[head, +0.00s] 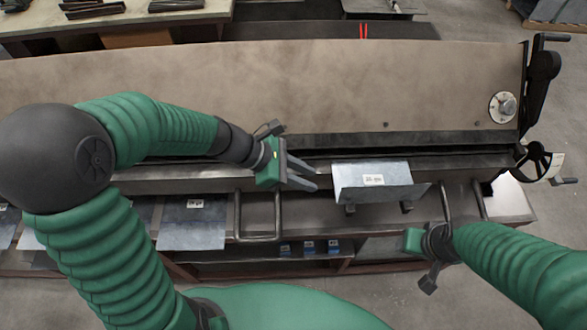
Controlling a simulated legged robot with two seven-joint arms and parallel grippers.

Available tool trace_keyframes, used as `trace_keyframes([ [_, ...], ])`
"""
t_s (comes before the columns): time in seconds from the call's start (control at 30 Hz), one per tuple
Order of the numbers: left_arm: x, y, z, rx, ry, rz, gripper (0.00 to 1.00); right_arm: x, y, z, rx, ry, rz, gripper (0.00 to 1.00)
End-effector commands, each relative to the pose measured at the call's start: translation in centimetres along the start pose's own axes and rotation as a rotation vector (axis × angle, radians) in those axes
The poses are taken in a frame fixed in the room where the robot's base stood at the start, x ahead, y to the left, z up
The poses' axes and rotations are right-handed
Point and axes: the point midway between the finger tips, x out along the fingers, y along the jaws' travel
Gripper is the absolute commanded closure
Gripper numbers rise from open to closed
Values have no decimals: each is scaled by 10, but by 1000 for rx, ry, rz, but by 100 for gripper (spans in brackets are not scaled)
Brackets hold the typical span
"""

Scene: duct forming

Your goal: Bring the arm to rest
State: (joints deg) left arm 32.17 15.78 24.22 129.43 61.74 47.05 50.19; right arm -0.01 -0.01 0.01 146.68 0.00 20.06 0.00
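My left arm comes in from the left in green sleeves. Its gripper (308,176) is over the front edge of the bending machine (270,90), with its two grey fingers apart and nothing between them. A bent sheet-metal piece (372,185) with a white label lies on the front of the machine, a little right of the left gripper and apart from it. My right gripper (415,242) is at the lower right, in front of the machine near a metal handle. Its fingers are not clear enough to tell their state.
Flat metal sheets (193,225) lie at the lower left on a shelf. A hand wheel (533,160) and dark lever (543,75) stand at the machine's right end. Metal handles (258,238) stick out at the front. A workbench (120,22) is behind; floor shows at right.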

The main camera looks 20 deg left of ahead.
Motion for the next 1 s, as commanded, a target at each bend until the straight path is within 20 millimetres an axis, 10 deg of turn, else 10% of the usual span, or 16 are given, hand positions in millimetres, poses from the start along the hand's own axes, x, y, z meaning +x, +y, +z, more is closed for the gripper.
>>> trace_keyframes([
  [0.2, -40, 2, 0, 1, 1, 2, 72, 3, 0, 1, 0, 0, 0, 49],
  [0.47, -42, -2, -7, 23, 18, -7, 72, 8, 0, 2, 0, 0, 0, 49],
  [0.63, 0, -35, -92, 414, 263, -105, 72, 52, 0, 12, 0, 0, 0, 49],
  [0.8, 33, -54, -211, 1288, 602, -377, 72, 116, 0, 28, 0, -1, 0, 49],
  [1.0, 37, -46, -236, 1852, 708, -570, 72, 133, 0, 32, 0, -1, 0, 49],
])
